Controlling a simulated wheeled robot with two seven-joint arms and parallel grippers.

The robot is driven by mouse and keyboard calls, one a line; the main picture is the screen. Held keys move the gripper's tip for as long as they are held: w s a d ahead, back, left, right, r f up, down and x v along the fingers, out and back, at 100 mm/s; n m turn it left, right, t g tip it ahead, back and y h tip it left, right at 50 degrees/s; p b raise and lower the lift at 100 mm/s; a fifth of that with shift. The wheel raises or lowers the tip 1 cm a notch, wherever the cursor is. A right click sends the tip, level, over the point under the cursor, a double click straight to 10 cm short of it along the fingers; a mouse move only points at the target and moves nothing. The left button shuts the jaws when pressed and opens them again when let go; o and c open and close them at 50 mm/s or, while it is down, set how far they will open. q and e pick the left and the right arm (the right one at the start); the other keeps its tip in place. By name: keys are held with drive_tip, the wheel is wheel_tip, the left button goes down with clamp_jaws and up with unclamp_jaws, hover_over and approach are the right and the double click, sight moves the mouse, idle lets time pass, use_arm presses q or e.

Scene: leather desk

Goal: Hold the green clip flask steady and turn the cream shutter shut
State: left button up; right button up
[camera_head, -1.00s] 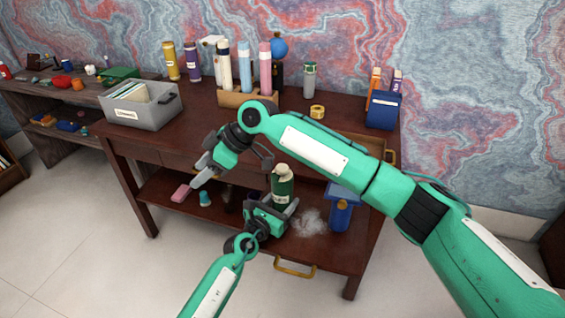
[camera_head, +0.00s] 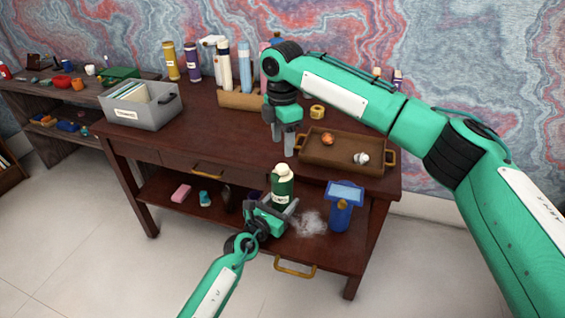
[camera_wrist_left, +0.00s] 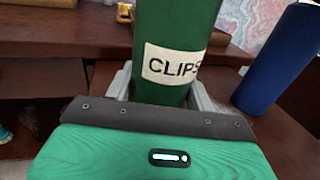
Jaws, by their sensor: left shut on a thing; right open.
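My left gripper (camera_head: 274,212) is shut on the flask's body, one finger on each side. My right gripper (camera_head: 283,145) points down with its fingers apart and empty, above and behind the flask, apart from the shutter. Whether the shutter is open is too small to tell.
A blue container (camera_head: 340,212) stands close to the right of the flask, beside a pale powdery patch (camera_head: 308,222). A brown tray (camera_head: 327,163) with small items lies on the desktop. A pink block (camera_head: 181,192) and small items stand left on the shelf.

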sight(282, 167)
wheel_tip(282, 167, down, 8)
drive_tip(key=shift+r, duration=0.15)
drive_tip(key=c, duration=1)
drive_tip(key=shift+m, duration=0.3)
drive_tip(key=m, duration=0.4)
drive_tip(key=shift+m, duration=0.3)
use_arm(q)
drive_tip(key=shift+f, duration=0.1)
use_arm(e)
drive_tip(key=m, duration=0.6)
drive_tip(key=shift+r, duration=0.1)
drive_tip(key=shift+m, duration=0.4)
